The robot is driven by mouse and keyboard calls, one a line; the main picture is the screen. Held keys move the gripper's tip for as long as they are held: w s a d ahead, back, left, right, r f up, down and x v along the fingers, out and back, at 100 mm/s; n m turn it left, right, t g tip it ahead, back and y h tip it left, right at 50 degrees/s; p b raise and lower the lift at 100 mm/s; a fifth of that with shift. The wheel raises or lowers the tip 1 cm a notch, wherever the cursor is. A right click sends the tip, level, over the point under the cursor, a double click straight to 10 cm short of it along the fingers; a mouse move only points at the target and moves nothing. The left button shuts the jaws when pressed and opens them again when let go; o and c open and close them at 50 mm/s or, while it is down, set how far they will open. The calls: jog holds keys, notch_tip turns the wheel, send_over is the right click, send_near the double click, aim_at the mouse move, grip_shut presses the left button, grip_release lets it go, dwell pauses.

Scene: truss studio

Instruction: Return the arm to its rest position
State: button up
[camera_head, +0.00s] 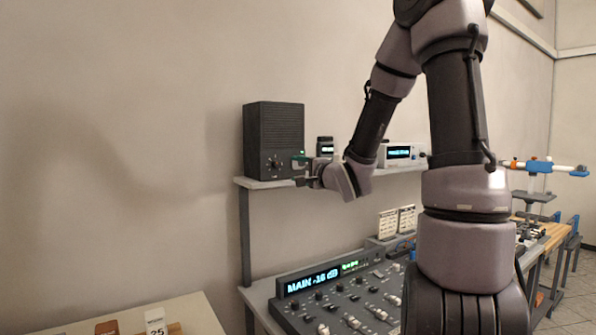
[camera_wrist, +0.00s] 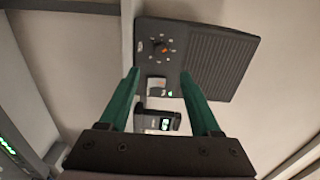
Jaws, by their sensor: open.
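My gripper (camera_head: 301,169) is at the end of my extended arm, in front of the wall shelf (camera_head: 262,184). In the wrist view its two green fingers (camera_wrist: 160,80) stand apart with nothing held between them. A dark speaker box (camera_head: 280,128) with a knob stands on the shelf just behind the gripper. The wrist view shows the speaker box (camera_wrist: 222,62) beyond the fingertips, with its orange-marked knob and a small green light. Whether the fingertips touch it I cannot tell.
A small black device (camera_head: 325,145) and a white display unit (camera_head: 399,154) share the shelf. Below is a mixing console (camera_head: 345,302) reading "MAIN -16 dB". A pale table (camera_head: 205,318) is at lower left. The wall left of the speaker is bare.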

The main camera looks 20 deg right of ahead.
jog(key=s+d+r+n+g+h, duration=0.2)
jog(key=s+d+n+g+h, duration=0.3)
jog(key=s, duration=0.5)
jog(key=s+a+n+g+y, duration=0.1)
jog(key=s+a+n+g, duration=0.2)
jog(key=s, duration=1.7)
jog(key=shift+n+g+y, duration=0.3)
jog(key=shift+n+g, duration=0.8)
jog(key=shift+w, duration=0.1)
